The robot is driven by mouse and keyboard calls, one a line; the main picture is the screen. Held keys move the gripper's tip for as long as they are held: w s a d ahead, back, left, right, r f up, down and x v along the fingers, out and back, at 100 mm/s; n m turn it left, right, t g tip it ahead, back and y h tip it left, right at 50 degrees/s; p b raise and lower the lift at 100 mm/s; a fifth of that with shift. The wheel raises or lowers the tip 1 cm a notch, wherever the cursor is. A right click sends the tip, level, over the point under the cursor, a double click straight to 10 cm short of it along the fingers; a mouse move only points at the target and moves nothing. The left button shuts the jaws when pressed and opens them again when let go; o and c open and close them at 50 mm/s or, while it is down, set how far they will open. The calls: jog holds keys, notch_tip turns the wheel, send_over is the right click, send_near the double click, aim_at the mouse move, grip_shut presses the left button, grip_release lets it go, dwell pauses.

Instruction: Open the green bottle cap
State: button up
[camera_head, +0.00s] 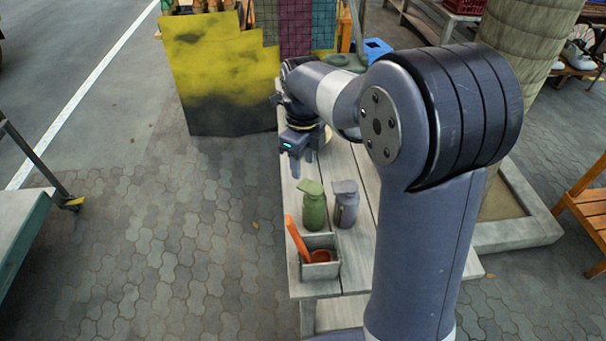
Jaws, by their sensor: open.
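A green bottle (314,211) stands upright on the grey plank table (357,249). Its flat green cap (310,187) sits on top, tilted a little, and looks shut or nearly so; I cannot tell exactly. My gripper (296,166) hangs above the table, behind and a little left of the green bottle in the picture. It points down with its fingers apart, and I see nothing between them. It does not appear to touch the bottle. The far part of the table is partly hidden by my arm.
A grey-purple bottle (346,209) stands close beside the green one on its right. In front is a small grey box (321,271) with an orange spoon-like tool (297,240) leaning in it. A yellow and black panel (222,75) stands behind. Paved floor lies left of the table.

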aim_at(303, 183)
notch_tip(303, 183, down, 5)
jog(key=shift+f, duration=0.1)
dwell(0.3)
grip_shut()
